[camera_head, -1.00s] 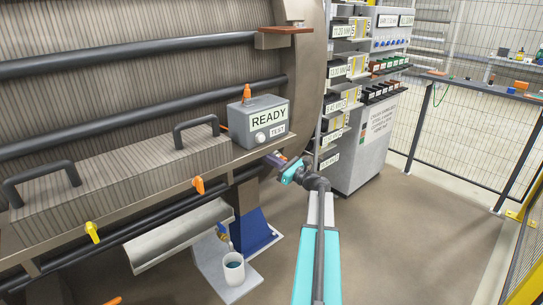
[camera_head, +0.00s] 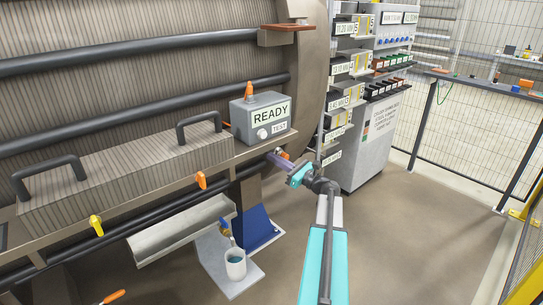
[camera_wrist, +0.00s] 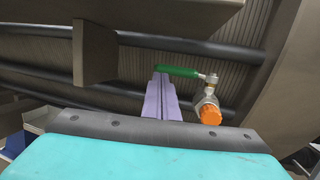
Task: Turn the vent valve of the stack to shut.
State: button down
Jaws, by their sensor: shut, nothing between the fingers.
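In the wrist view a valve with a green lever (camera_wrist: 178,71) and an orange cap (camera_wrist: 209,115) sits right of my fingers. The lever lies roughly level and reaches left from the valve stem, ahead of the fingertips. I take it for the vent valve, but no label shows. My gripper (camera_wrist: 161,74) is shut and empty, its purple fingers together with their tips close to the lever's free end; I cannot tell whether they touch. In the head view my gripper (camera_head: 276,157) is at the stack's right end, below the READY box (camera_head: 262,117); the lever is not clear there.
Other valves with an orange handle (camera_head: 201,180) and a yellow handle (camera_head: 96,226) line the stack's front rail. A cup (camera_head: 235,264) stands below a blue-handled tap (camera_head: 225,228). A grey cabinet (camera_head: 371,150) stands behind my arm. The floor at right is clear.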

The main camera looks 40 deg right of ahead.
jog(key=a+v, duration=0.1)
jog(key=v, duration=0.8)
jog(key=shift+s+a, duration=0.2)
jog(key=shift+a, duration=0.4)
jog(key=shift+f, duration=0.1)
